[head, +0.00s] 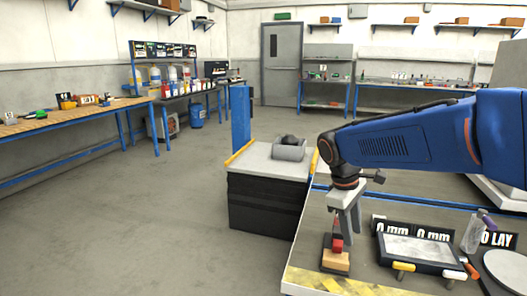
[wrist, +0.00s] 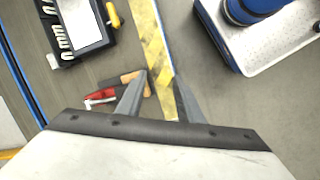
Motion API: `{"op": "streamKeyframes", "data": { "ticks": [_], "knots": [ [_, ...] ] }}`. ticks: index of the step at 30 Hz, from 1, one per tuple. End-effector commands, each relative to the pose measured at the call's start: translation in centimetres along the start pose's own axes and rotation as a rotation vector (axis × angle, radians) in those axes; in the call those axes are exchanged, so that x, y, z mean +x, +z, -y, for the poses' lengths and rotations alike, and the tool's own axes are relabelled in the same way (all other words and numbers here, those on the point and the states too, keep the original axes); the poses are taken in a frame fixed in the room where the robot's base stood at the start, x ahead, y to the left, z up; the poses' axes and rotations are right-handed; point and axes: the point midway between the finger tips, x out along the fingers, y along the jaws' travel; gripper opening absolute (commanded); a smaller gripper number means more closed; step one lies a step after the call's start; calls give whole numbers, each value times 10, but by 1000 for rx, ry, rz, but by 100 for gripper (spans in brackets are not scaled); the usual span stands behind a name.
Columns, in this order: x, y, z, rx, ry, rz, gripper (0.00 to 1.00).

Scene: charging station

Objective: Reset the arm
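My blue arm reaches in from the right in the head view, with my gripper (head: 346,234) pointing down over the near left corner of the workbench (head: 372,275). In the wrist view the two grey fingers of my gripper (wrist: 161,76) are apart, with only the yellow striped edge and floor showing between them. A red and tan item (head: 336,261) on a dark base lies at the fingertips in the head view. In the wrist view this item (wrist: 103,97) lies left of the fingers, partly hidden by the left one. I cannot tell whether they touch.
A framed panel (head: 418,247) with yellow-handled tools stands right of my gripper, near a grey bottle (head: 472,236). A black cabinet (head: 266,203) with a grey top stands behind the bench. A blue post (head: 240,117) rises beside it. Open floor lies to the left.

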Motion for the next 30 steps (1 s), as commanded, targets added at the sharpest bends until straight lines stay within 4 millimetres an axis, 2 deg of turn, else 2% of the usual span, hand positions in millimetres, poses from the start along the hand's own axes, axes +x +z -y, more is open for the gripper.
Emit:
{"op": "streamKeyframes", "data": {
  "ticks": [3, 15, 24, 30],
  "knots": [
    [-2, 29, 11, 95, -2, -57, 33],
    [6, 106, 56, 416, -18, -247, 33],
    [24, 149, 95, 655, -39, -389, 33],
    [36, 166, 115, 777, -54, -462, 33]
  ]
}}
